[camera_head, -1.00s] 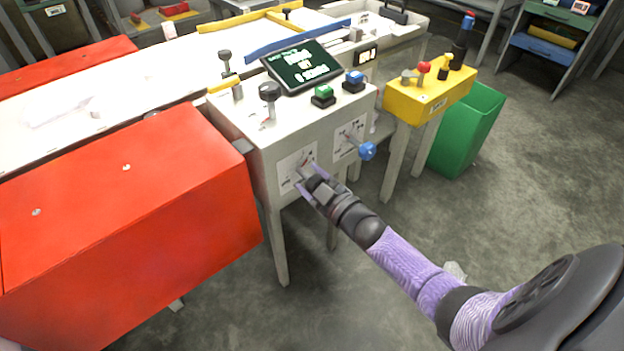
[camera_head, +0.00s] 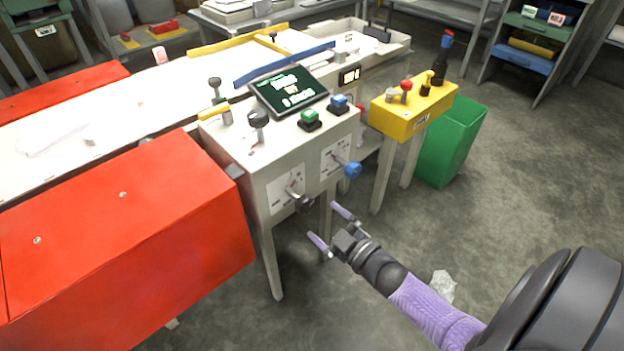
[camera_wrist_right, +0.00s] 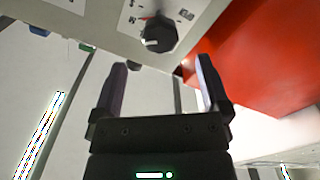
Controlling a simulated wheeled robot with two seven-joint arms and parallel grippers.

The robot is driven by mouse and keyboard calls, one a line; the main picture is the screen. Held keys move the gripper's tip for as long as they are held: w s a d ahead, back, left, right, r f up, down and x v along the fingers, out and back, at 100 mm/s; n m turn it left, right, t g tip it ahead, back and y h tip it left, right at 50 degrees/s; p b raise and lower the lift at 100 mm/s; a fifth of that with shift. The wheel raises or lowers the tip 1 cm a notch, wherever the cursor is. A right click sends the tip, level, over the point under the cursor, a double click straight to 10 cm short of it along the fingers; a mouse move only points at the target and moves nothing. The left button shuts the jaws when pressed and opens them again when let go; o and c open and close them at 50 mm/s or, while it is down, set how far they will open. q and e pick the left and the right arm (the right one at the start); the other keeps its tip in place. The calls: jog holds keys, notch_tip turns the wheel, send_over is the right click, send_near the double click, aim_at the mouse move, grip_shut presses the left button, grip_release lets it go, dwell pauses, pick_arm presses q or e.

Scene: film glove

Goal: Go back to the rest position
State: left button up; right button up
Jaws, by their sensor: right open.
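My right gripper (camera_head: 331,228) is open and empty in the head view. It is in front of and below the white control box (camera_head: 250,160), apart from it. In the right wrist view its two fingers (camera_wrist_right: 160,85) are spread with nothing between them. A black knob (camera_head: 301,203) on the box's front panel is just up and left of the fingers; it also shows beyond the fingertips in the right wrist view (camera_wrist_right: 158,35). A blue knob (camera_head: 352,170) is on the panel to its right. My left gripper is in neither view.
A large red box (camera_head: 120,235) stands at the left. A yellow stand (camera_head: 412,112) and a green bin (camera_head: 450,145) are behind and right of my gripper. A screen (camera_head: 288,90) sits on the control box. A crumpled clear bag (camera_head: 442,286) lies on the otherwise open floor.

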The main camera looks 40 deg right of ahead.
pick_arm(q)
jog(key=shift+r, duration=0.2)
pick_arm(e)
jog(key=shift+s, duration=0.8)
jog(key=s+a+f+m+g+h+p, duration=0.2)
jog(key=s+a+f+m+g+p, duration=0.15)
jog(key=s+f+g+p, duration=0.6)
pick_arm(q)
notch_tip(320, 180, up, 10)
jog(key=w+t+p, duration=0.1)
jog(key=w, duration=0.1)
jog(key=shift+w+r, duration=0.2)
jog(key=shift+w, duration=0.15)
pick_arm(e)
jog(key=s+a+f+g, duration=0.1)
jog(key=s+g, duration=0.2)
jog(key=s, duration=0.7)
jog(key=s+a+f+m+g, duration=0.1)
jog(key=s+f+g, duration=0.1)
jog(key=s, duration=0.7)
jog(key=s+a+f+g, duration=0.2)
jog(key=s+g, duration=0.2)
jog(key=s, duration=0.6)
jog(key=shift+s+f, duration=0.15)
jog(key=shift+s, duration=0.15)
